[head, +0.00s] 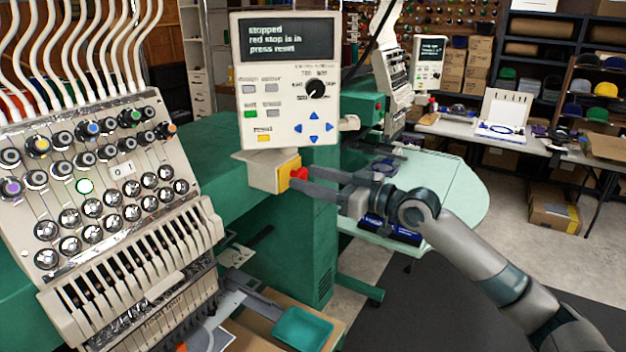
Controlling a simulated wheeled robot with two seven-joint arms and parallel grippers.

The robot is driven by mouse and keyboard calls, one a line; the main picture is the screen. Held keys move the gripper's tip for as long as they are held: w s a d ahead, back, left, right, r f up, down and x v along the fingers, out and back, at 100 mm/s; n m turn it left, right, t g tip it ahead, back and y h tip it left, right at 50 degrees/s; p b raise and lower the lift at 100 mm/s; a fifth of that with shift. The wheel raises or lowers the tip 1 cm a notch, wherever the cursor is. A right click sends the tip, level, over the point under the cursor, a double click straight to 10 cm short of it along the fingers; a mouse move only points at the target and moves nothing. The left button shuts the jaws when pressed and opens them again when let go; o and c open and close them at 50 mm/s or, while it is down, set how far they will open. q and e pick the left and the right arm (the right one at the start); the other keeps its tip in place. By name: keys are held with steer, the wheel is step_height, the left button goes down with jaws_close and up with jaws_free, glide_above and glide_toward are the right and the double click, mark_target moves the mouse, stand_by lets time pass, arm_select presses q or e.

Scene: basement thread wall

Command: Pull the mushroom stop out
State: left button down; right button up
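The red mushroom stop (299,173) sits on a yellow plate (285,177) on the side of a beige box (259,173) below the control panel. My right gripper (303,179) comes in from the right with its fingertips at the stop. One finger shows above and behind the stop, the other below and in front. I cannot tell whether they press on it. The control panel (286,80) screen reads "stopped, red stop is in, press reset". My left gripper is not in view.
The embroidery head (100,190) with thread knobs and needles fills the left. A green tray (302,328) lies below. A second machine (392,75) and a pale green table (440,180) stand behind my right arm. A bench with a white case (504,115) is farther right.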

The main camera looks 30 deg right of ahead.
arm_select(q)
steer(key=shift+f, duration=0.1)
arm_select(e)
steer(key=shift+f, duration=0.1)
steer(key=shift+s+d+f+b, duration=0.1)
steer(key=shift+s+d+b, duration=0.2)
steer(key=shift+s+b, duration=0.15)
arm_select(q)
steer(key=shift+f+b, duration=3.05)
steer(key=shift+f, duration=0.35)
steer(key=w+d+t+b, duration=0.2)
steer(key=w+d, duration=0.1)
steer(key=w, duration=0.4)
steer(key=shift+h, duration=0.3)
arm_select(e)
steer(key=v, duration=1.6)
steer(key=shift+r, duration=0.2)
steer(key=shift+s+d, duration=0.1)
steer(key=shift+d, duration=0.05)
